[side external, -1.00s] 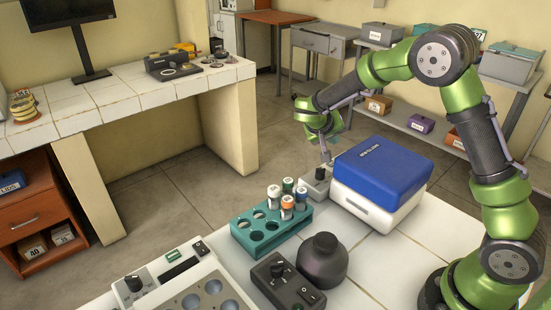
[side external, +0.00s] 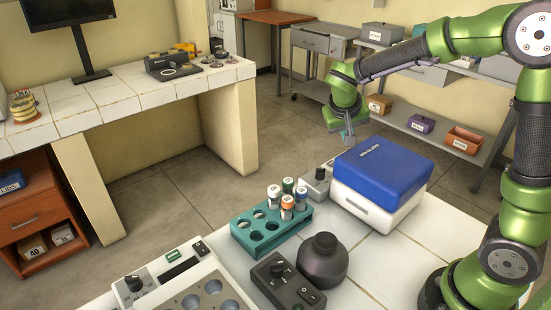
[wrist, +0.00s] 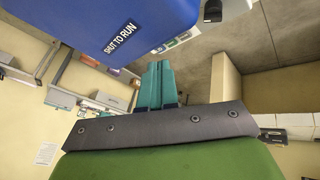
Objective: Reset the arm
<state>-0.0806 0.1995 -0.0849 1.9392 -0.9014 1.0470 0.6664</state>
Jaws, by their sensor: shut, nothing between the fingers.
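My gripper (side external: 347,139) is raised above and behind the blue-lidded box in the side view, its fingers pointing down and touching nothing. In the wrist view its teal fingers (wrist: 160,85) lie together, with nothing between them. The incubator box has a blue lid (side external: 382,162) over a white base (side external: 375,208), and the lid is down. The lid's label reads "SHUT TO RUN" in the wrist view (wrist: 118,45). A small grey control unit with a knob (side external: 316,183) sits at the box's left side.
A teal rack (side external: 262,238) holds several capped vials (side external: 288,200). A dark round bottle (side external: 322,262) and a black control box (side external: 285,285) stand in front. A device with round wells (side external: 190,290) is at front left. The air above the bench is open.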

